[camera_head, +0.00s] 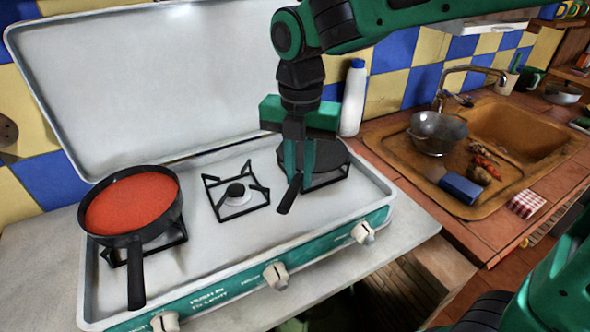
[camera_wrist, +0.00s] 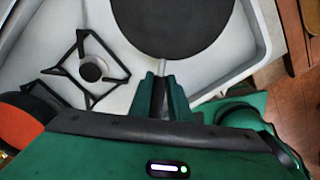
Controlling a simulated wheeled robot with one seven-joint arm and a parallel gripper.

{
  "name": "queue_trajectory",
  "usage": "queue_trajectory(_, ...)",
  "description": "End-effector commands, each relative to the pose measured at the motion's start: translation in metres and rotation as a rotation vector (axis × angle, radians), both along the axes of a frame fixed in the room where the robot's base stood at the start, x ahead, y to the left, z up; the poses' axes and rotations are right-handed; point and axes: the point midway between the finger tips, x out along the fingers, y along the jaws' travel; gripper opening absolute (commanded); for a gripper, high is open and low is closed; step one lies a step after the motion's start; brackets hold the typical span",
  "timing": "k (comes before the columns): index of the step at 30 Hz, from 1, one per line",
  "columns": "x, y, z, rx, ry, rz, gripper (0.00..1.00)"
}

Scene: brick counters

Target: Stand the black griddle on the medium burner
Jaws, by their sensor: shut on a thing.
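The black griddle (camera_head: 335,157) is a flat dark disc over the right burner (camera_head: 318,182) of the camping stove. Its handle (camera_head: 289,196) points toward the stove's front. My gripper (camera_head: 298,172) comes down from above and is shut on the handle. In the wrist view the griddle (camera_wrist: 172,25) lies just beyond the fingers (camera_wrist: 162,100), which hide part of the handle. I cannot tell whether the griddle rests on the grate or hangs slightly above it. The middle burner (camera_head: 236,192) has a small black cap and is bare. The left burner (camera_head: 112,255) is under a pan.
A pan (camera_head: 180,205) of red sauce sits on the left burner, handle toward the front. The raised stove lid (camera_head: 150,80) stands behind. A white bottle (camera_head: 353,100) stands close behind the griddle. The sink (camera_head: 510,130) with a metal colander (camera_head: 438,133) is at the right.

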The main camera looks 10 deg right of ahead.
Motion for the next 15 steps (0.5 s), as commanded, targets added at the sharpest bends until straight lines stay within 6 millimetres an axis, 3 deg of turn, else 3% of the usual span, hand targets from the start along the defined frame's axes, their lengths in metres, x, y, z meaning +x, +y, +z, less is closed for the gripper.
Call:
queue_trajectory(12, -0.0004, 0.0008, -0.0044, 0.0, 0.0, 0.001, 0.0)
queue_trajectory(13, -0.0007, 0.0007, -0.0044, -0.001, 0.0, 0.001, 0.24)
queue_trajectory(15, -0.0006, 0.0008, -0.0042, -0.001, 0.0, 0.002, 0.36)
